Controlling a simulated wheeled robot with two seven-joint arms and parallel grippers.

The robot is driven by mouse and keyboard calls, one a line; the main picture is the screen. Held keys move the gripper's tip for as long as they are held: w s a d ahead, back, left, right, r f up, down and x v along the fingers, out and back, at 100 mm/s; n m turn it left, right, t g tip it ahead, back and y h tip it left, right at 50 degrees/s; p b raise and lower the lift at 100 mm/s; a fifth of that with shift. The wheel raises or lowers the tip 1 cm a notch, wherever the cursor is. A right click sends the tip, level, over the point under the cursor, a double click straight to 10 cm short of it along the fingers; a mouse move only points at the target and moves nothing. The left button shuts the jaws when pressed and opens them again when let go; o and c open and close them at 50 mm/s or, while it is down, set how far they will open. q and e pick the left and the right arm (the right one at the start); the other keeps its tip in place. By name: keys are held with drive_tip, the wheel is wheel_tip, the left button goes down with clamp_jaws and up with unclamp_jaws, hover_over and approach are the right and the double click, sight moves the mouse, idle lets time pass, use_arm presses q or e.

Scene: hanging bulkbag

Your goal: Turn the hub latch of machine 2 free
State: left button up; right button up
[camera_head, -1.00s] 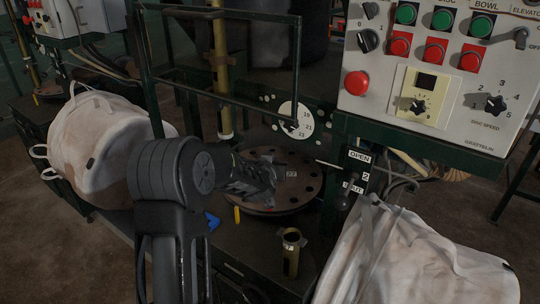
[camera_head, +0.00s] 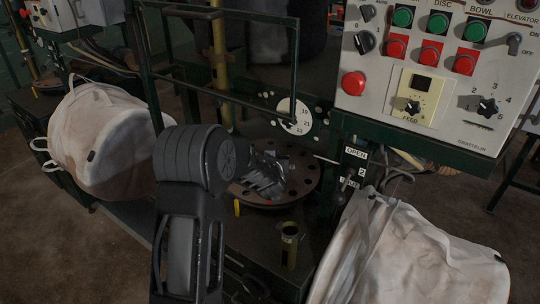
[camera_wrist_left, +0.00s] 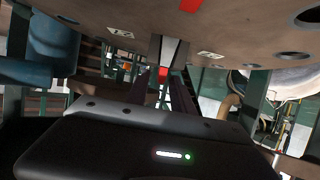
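The round dark disc (camera_head: 304,190) with a ring of holes sits on the bench of the machine with the "2" tag (camera_head: 361,172). My left gripper (camera_head: 272,172) is low over the disc's middle and hides the hub there. In the left wrist view, the disc face (camera_wrist_left: 235,20) fills the top. A small grey block with a red end (camera_wrist_left: 168,55), possibly the hub latch, shows just beyond my dark fingertips (camera_wrist_left: 165,80). The fingers look apart, with a gap between them. I cannot tell whether they touch the block. My right gripper is not in view.
A control panel (camera_head: 440,125) with green and red buttons is at the upper right. A green frame (camera_head: 292,75) stands behind the disc. White bags lie at left (camera_head: 105,140) and lower right (camera_head: 405,250). A brass tube (camera_head: 290,245) stands in front of the disc.

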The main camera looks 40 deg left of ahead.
use_arm(q)
drive_tip(key=shift+d, duration=0.1)
drive_tip(key=v, duration=0.7)
drive_tip(key=shift+r, duration=0.1)
drive_tip(key=shift+s+d+r, duration=0.1)
drive_tip(key=shift+s+d, duration=0.05)
drive_tip(key=shift+s, duration=0.15)
idle(0.4)
